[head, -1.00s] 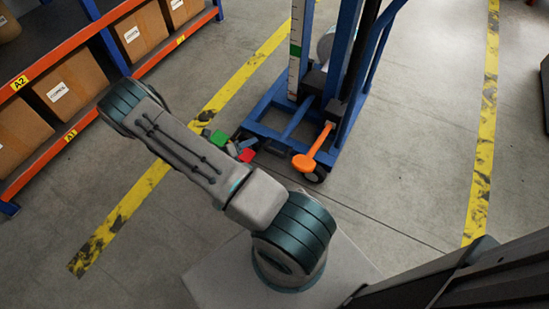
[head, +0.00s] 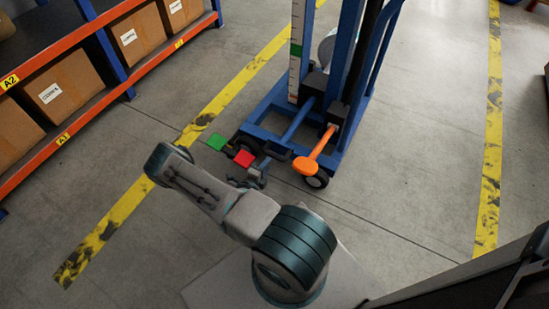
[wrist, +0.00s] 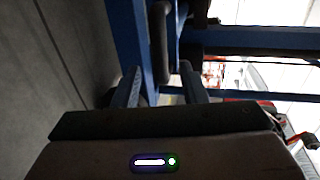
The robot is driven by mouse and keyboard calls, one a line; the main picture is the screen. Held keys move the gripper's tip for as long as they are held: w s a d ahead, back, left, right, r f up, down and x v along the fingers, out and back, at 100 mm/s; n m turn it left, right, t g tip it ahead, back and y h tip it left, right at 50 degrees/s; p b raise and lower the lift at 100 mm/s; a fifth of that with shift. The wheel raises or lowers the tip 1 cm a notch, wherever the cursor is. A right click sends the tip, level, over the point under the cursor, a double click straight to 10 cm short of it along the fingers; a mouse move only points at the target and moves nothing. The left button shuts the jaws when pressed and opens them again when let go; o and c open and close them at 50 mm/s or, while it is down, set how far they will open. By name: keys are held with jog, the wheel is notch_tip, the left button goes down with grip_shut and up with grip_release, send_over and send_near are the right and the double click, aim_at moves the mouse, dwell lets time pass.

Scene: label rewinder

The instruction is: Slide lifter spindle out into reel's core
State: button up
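The blue lifter (head: 345,90) stands ahead of me in the head view. A blue bar, which may be its spindle, (head: 298,121) runs toward me from the mast and ends in a dark handle (head: 278,151). The handle shows as a dark upright loop (wrist: 161,45) in the wrist view. My gripper (head: 259,172) is at the near end of this bar. In the wrist view its two fingers (wrist: 160,82) are apart, with the dark loop between or just beyond the tips; contact cannot be told. A pale cylinder, possibly the reel, (head: 327,48) is mostly hidden behind the mast; no core shows.
An orange lever (head: 315,152) sticks out right of the handle, above a caster wheel (head: 316,180). Shelving with boxes (head: 57,92) stands at left. Floor to the right is clear.

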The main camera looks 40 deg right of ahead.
aim_at(274, 155)
jog(key=b+x, duration=0.1)
jog(key=x, duration=0.6)
jog(key=shift+w+d+b, duration=0.1)
jog(key=shift+d+b, duration=0.2)
jog(key=shift+b, duration=0.1)
grip_shut()
jog(key=shift+w, duration=0.1)
